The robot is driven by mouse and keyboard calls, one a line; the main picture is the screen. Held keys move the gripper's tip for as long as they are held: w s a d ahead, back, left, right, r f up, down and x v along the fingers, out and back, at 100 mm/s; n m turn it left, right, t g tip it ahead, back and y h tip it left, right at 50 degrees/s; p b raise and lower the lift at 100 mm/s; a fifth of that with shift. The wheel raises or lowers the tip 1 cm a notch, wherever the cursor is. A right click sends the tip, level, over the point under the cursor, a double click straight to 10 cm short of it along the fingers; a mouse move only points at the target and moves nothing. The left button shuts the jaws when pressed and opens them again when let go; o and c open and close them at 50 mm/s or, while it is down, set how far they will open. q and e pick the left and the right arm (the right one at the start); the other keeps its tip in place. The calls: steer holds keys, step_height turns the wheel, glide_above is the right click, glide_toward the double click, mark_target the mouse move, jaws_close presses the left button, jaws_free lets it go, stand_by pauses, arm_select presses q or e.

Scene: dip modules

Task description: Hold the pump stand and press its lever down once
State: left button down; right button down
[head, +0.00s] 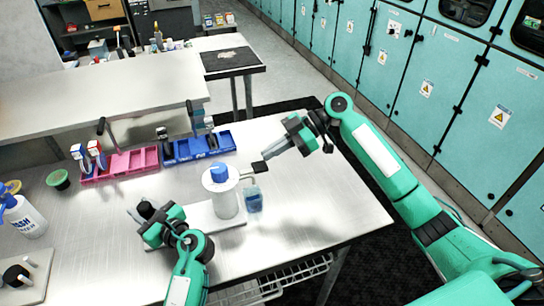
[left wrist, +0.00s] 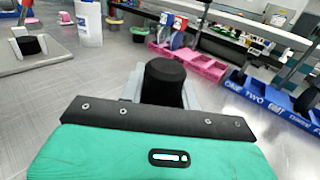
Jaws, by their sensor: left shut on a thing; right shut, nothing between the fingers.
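The pump stand has a white cylinder (head: 226,204) with a blue cap on a flat white base. Its lever sticks out to the right and ends in a black pad (head: 259,167). A small container of blue liquid (head: 253,199) stands below the lever side. My left gripper (head: 146,211) is at the left end of the base, shut on the stand's black knob (left wrist: 165,82), seen upright in the left wrist view. My right gripper (head: 268,156) is shut and empty, its tips close above the lever pad. I cannot tell whether they touch.
Pink bins (head: 122,163) and blue bins (head: 197,147) stand behind. A green bowl (head: 59,179), a white bottle (head: 25,217) and another black-knobbed stand (head: 18,274) are at the left. The table's right part is clear.

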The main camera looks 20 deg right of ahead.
steer(key=d+r, duration=0.7)
steer(key=r, duration=0.1)
steer(key=shift+d, duration=0.4)
steer(key=shift+r, duration=0.1)
arm_select(q)
steer(key=c, duration=0.9)
jaws_free()
steer(key=shift+c, duration=0.2)
step_height(320, 180, up, 8)
steer(key=p, duration=0.8)
steer(key=shift+f, duration=0.25)
arm_select(e)
step_height(320, 180, up, 8)
steer(key=shift+r, duration=0.1)
